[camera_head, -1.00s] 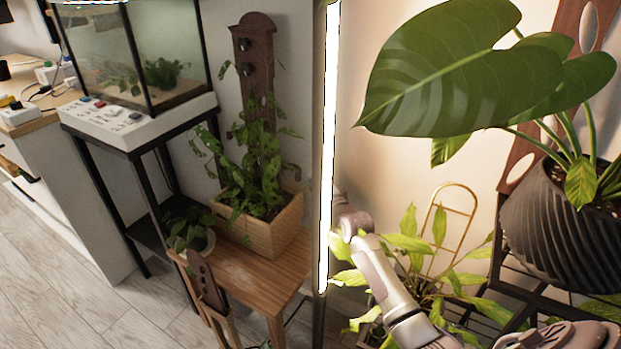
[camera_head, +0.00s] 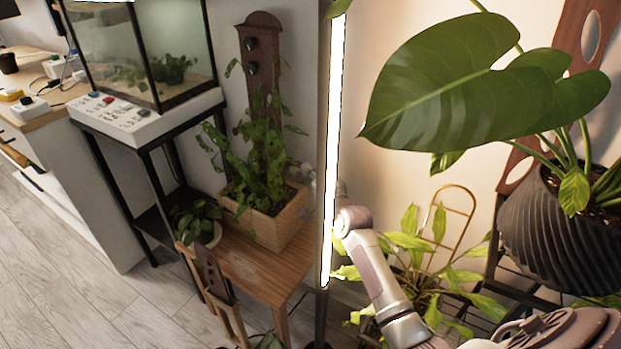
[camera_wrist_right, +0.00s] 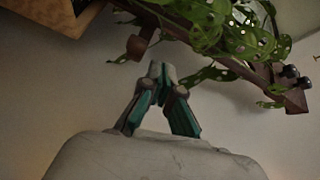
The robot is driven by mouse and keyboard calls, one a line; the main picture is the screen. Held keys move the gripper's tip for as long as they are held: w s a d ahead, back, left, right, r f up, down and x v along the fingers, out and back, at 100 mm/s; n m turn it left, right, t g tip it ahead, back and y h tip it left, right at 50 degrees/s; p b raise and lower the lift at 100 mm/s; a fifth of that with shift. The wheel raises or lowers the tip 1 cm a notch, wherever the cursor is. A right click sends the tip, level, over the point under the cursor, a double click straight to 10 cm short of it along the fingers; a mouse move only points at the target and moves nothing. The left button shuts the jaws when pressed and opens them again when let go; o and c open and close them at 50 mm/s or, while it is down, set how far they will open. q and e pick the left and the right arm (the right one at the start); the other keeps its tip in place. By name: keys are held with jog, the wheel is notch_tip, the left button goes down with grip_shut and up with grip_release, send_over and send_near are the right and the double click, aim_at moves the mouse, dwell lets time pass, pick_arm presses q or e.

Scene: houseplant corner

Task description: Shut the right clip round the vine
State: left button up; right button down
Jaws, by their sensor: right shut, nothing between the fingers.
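The vine (camera_head: 255,165) climbs a dark brown wooden plank (camera_head: 262,27) in a wooden planter box (camera_head: 275,227). Its spotted leaves also show in the wrist view (camera_wrist_right: 215,25), across the plank's edge. A short brown peg-like piece (camera_wrist_right: 140,47) sticks out from the plank there; it looks like the right clip, standing out from the vine. My right gripper (camera_wrist_right: 157,70) is shut and empty, its fingertips together just below that piece in the picture, apparently apart from it. In the head view, the light bar hides most of this gripper. My left gripper is not in view.
A bright upright light bar (camera_head: 334,150) stands in front of my right arm's end. A large-leaved plant in a black ribbed pot (camera_head: 555,235) is at right, a leafy plant (camera_head: 410,240) behind my arm. A fish tank (camera_head: 150,60) stands at left. The floor at lower left is clear.

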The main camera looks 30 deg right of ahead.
notch_tip(320, 180, up, 7)
dwell(0.3)
jog(key=shift+s+f, duration=0.1)
